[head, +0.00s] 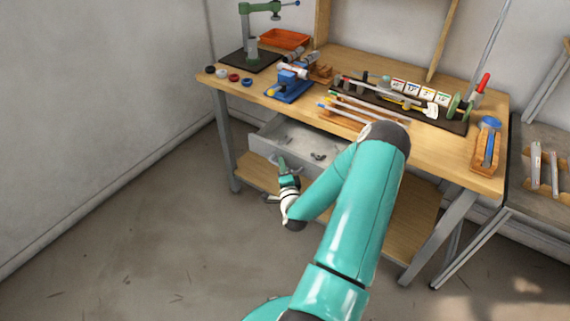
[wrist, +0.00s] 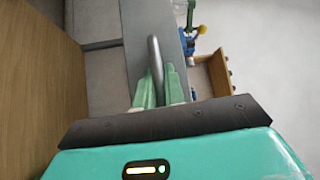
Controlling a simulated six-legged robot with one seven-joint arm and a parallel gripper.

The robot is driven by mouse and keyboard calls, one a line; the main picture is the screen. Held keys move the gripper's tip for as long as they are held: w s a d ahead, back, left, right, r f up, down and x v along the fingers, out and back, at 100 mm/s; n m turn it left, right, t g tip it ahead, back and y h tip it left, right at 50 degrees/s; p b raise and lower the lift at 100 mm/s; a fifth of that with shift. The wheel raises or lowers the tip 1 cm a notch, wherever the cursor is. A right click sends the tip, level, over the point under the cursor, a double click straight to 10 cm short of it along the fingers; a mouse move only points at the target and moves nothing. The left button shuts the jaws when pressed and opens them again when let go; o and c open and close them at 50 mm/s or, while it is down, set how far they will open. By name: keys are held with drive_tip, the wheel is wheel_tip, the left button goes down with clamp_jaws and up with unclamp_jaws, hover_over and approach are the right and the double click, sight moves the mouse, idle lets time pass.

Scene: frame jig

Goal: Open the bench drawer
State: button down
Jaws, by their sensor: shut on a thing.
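The bench drawer (head: 297,136) is grey and stands partly pulled out under the left part of the bench top in the head view. A few small items lie inside it. My gripper (head: 282,163) is at the drawer's front, with the green fingers pointing at it. In the wrist view, the fingers of my gripper (wrist: 159,88) are closed on a slim grey bar, the drawer handle (wrist: 154,55), in front of the grey drawer front (wrist: 138,30). My arm hides the right part of the drawer in the head view.
The wooden bench top (head: 345,62) carries a blue vise (head: 290,84), an orange tray (head: 284,39), a green press (head: 250,30) and several tools. A lower shelf (head: 255,173) lies beneath the drawer. The floor (head: 150,240) at left is clear.

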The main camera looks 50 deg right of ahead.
drive_tip(key=shift+a, duration=0.45)
drive_tip(key=c, duration=1.8)
unclamp_jaws()
drive_tip(key=shift+o, duration=0.2)
drive_tip(key=shift+s+a, duration=0.1)
drive_tip(key=v, duration=1.3)
drive_tip(key=shift+s+a, duration=0.25)
